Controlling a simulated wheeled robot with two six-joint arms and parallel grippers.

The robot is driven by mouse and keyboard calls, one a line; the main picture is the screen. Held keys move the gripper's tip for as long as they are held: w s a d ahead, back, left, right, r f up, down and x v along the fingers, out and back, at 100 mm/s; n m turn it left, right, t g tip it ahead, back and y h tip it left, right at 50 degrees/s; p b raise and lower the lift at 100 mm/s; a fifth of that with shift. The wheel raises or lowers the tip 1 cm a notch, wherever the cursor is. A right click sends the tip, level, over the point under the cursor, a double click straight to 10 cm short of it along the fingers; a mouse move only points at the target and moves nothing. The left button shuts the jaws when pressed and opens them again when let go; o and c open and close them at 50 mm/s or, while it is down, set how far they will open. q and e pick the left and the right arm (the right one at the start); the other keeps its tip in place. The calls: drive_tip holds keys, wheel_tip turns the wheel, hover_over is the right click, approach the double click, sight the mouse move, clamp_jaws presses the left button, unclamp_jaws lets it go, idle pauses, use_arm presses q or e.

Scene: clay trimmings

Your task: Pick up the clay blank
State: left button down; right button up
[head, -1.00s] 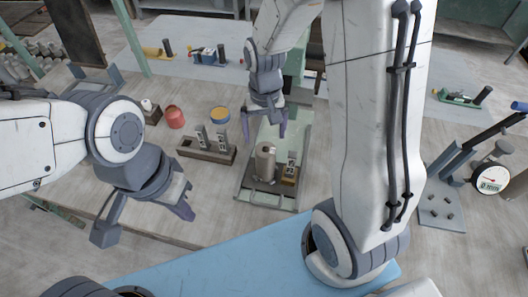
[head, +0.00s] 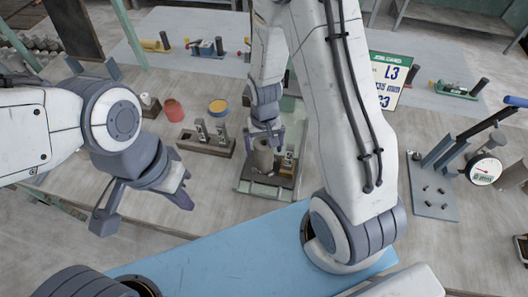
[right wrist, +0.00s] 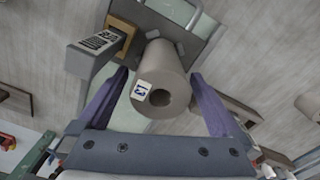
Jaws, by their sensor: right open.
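The clay blank (head: 263,162) is a grey-brown upright cylinder on a tray in the middle of the head view. In the right wrist view the blank (right wrist: 160,75) shows a round hole in its end and a small white label. My right gripper (head: 266,138) is open over the blank's top. In the right wrist view my right gripper (right wrist: 158,74) has one purple finger on each side of the blank, with gaps showing; the blank still stands on the tray. My left gripper (head: 148,210) is open and empty, well left of the tray.
A labelled block on a wooden base (head: 288,160) stands close beside the blank on the tray (head: 262,192). A rack with two upright pieces (head: 206,143), a red cup (head: 173,109) and a yellow-topped tin (head: 218,107) lie left. A dial gauge (head: 485,169) and sign (head: 389,82) are right.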

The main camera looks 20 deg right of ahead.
clamp_jaws()
drive_tip(key=shift+r, duration=0.1)
